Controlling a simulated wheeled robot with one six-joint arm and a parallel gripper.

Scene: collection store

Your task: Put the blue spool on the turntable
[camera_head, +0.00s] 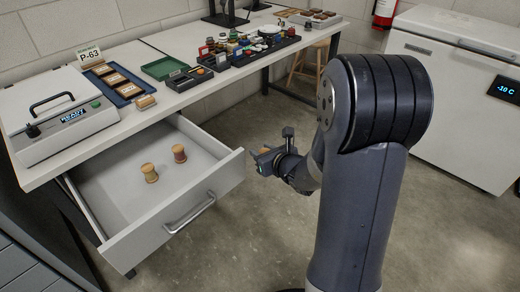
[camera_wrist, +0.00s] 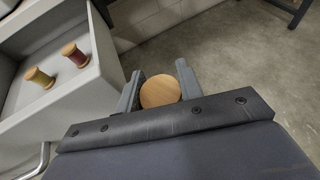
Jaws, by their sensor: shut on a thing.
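My gripper (camera_head: 264,158) is to the right of the open drawer, beyond its front, and above the floor. In the wrist view its fingers (camera_wrist: 158,90) are shut on a round wooden-ended thing (camera_wrist: 160,92), which looks like a spool seen end-on. Its thread colour is hidden, so I cannot tell whether it is the blue spool. Two other spools stand upright in the drawer: a yellow one (camera_head: 150,173) and a red one (camera_head: 179,153). They also show in the wrist view, yellow (camera_wrist: 39,78) and red (camera_wrist: 75,55).
The open white drawer (camera_head: 214,190) juts out below the table (camera_head: 150,105). The table bears a white case (camera_head: 60,115), a blue tray, a green tray (camera_head: 164,68) and a black tray of small items. A white freezer (camera_head: 455,110) stands right. Floor between is clear.

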